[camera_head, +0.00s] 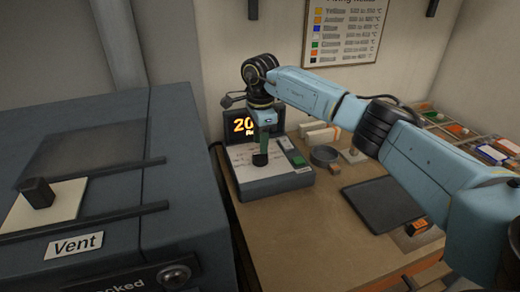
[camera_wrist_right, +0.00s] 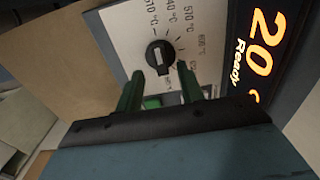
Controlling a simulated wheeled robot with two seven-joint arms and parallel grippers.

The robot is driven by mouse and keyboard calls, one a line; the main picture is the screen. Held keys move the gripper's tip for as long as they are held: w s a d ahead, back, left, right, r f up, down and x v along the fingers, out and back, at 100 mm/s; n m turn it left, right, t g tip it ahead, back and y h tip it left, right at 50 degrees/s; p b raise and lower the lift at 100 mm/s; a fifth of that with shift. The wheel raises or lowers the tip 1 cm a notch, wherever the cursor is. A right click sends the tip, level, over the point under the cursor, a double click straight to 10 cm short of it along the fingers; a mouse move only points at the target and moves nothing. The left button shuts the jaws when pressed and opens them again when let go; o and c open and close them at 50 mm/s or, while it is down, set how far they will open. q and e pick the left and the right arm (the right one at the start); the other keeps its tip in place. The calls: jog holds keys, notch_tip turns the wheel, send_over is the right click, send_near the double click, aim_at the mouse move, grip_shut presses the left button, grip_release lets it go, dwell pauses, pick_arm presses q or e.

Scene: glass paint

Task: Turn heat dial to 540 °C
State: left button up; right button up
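The heat dial (camera_wrist_right: 160,57) is a round black knob with a pale bar on a light panel, with temperature labels such as 510, 540, 570 and 600 °C around it. I cannot tell exactly which mark it points at. In the head view the control box (camera_head: 275,185) stands on the desk below my right gripper (camera_head: 262,150), which points down over its panel. In the right wrist view the two green fingers of my right gripper (camera_wrist_right: 159,72) are apart, with the dial just beyond and between their tips. No grip on it shows. My left gripper is not in view.
An orange display (camera_head: 243,125) behind the box shows "20" and "Ready". A large grey kiln-like cabinet (camera_head: 115,130) with a "Vent" label fills the left. A colour chart (camera_head: 345,30) hangs behind.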

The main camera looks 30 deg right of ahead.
aim_at(260, 157)
jog(key=shift+f, duration=1.75)
grip_shut()
